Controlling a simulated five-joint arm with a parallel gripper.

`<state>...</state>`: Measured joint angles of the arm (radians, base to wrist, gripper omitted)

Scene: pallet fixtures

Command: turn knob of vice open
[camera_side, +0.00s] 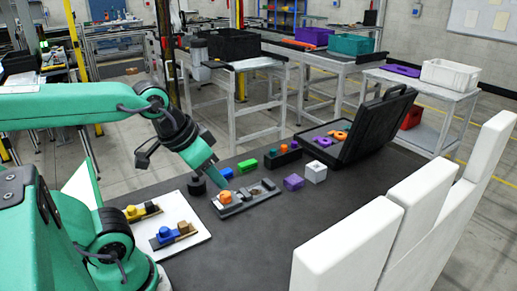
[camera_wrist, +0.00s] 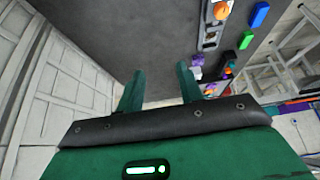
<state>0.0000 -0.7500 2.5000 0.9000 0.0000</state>
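The grey vice (camera_side: 248,197) lies on the dark table in the side view, with an orange knob (camera_side: 226,198) at its left end. In the wrist view the vice (camera_wrist: 210,38) is at the upper right, with the orange knob (camera_wrist: 222,10) at the top edge. My gripper (camera_side: 213,176) points down, close above and left of the orange knob. In the wrist view my gripper (camera_wrist: 158,78) has its two fingers well apart, with nothing between them. The knob is right of and beyond the fingers there. No contact with it shows.
Two small fixtures with yellow (camera_side: 131,211) and blue (camera_side: 164,233) knobs lie on a white board. Blue (camera_side: 226,173), green (camera_side: 248,165), purple (camera_side: 293,182) and white (camera_side: 316,171) blocks surround the vice. A black case (camera_side: 372,130) stands open behind. White panels (camera_side: 345,240) border the right.

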